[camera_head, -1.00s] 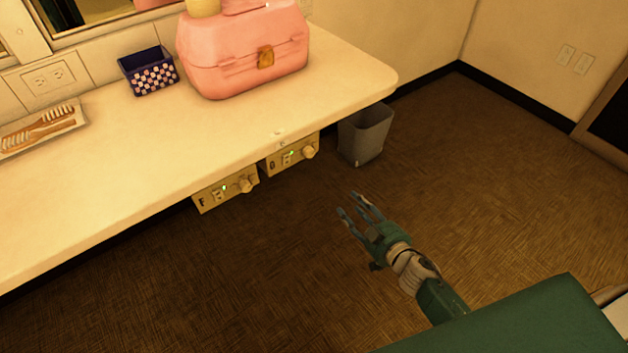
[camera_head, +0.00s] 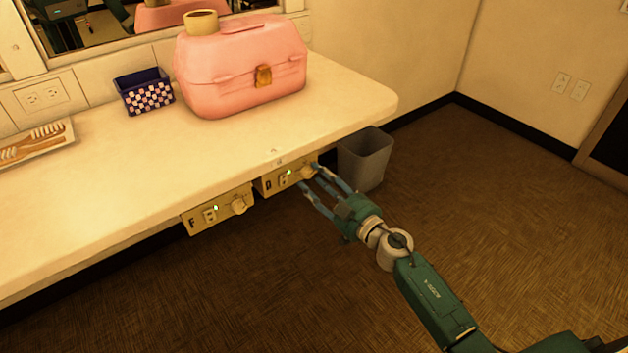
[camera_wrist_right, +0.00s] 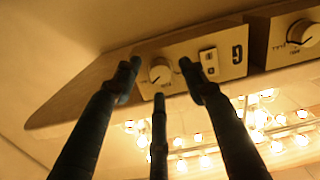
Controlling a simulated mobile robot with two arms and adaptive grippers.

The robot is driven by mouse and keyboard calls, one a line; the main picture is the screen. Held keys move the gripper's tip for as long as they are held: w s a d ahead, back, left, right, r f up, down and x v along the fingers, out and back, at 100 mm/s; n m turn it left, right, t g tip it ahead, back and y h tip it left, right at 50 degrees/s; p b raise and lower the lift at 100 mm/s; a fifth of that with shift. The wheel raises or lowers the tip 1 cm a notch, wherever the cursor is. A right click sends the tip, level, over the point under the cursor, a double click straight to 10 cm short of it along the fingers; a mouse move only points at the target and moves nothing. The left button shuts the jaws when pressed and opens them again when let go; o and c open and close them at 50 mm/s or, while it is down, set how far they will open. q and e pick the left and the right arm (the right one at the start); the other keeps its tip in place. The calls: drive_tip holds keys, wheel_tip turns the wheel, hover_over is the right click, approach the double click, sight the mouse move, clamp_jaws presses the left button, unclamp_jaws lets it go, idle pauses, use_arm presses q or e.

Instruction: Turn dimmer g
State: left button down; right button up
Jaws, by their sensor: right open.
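Dimmer g is a beige panel (camera_head: 269,186) under the counter's front edge, with a lit green light, a switch and a round knob. In the head view my right gripper (camera_head: 313,177) is at this panel's right end and its fingers partly cover the knob. In the right wrist view, which looks upside down, the knob (camera_wrist_right: 160,72) shows between the spread fingertips (camera_wrist_right: 159,75). The right gripper is open with nothing held; I cannot tell whether a finger touches the knob. My left gripper is not in view.
Dimmer F (camera_head: 212,213) hangs just left of dimmer g; its knob (camera_wrist_right: 302,32) shows in the wrist view. The counter (camera_head: 130,175) overhangs both. A grey bin (camera_head: 365,160) stands behind the gripper. A pink case (camera_head: 240,75) sits on the counter. Open floor lies to the right.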

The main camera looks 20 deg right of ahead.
drive_tip(key=shift+w+a, duration=0.2)
drive_tip(key=shift+w, duration=0.4)
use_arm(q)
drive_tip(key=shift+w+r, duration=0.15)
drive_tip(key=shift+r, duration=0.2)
use_arm(e)
clamp_jaws()
